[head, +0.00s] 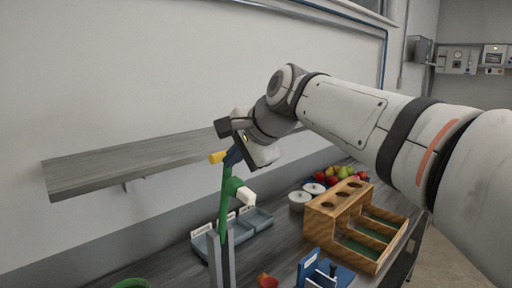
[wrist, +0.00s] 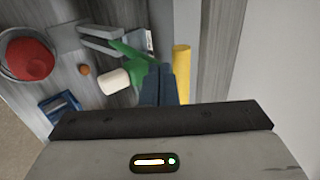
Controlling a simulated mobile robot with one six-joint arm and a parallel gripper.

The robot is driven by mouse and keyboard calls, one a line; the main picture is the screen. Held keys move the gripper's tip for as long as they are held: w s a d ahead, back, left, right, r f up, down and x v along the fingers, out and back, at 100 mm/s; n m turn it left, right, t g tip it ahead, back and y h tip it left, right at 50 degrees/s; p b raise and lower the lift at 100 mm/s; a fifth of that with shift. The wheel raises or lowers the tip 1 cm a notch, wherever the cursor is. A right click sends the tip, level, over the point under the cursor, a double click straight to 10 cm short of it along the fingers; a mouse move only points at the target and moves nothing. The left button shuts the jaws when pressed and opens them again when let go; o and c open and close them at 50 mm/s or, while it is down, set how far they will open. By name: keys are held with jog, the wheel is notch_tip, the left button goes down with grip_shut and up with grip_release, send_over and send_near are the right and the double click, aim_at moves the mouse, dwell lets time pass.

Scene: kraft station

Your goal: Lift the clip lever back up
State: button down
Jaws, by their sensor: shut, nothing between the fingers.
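A green lever (head: 225,205) stands upright between grey posts (head: 214,255) on the bench. A yellow grip (head: 217,157) is at its top, and a green arm with a white cylindrical tip (head: 247,196) sticks out to the right. My gripper (head: 231,160) is shut and empty at the top of the lever, close beside the yellow grip. In the wrist view the dark blue fingers (wrist: 158,68) are together, left of the yellow grip (wrist: 181,72), with the white tip (wrist: 115,82) further left. I cannot tell whether the fingers touch the lever.
A grey shelf (head: 130,167) juts from the wall at left.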

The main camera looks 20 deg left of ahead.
aim_at(218, 154)
jog(key=shift+w+a, duration=0.4)
jog(key=shift+a, duration=0.35)
jog(key=shift+w+a+r+p, duration=0.1)
jog(key=shift+a+r+p, duration=0.15)
jog(key=shift+p, duration=0.25)
jog(key=shift+w+a+r+p, duration=0.25)
jog(key=shift+w+a+p, duration=0.15)
jog(key=shift+a+p, duration=0.3)
jog(key=shift+a+f, duration=0.1)
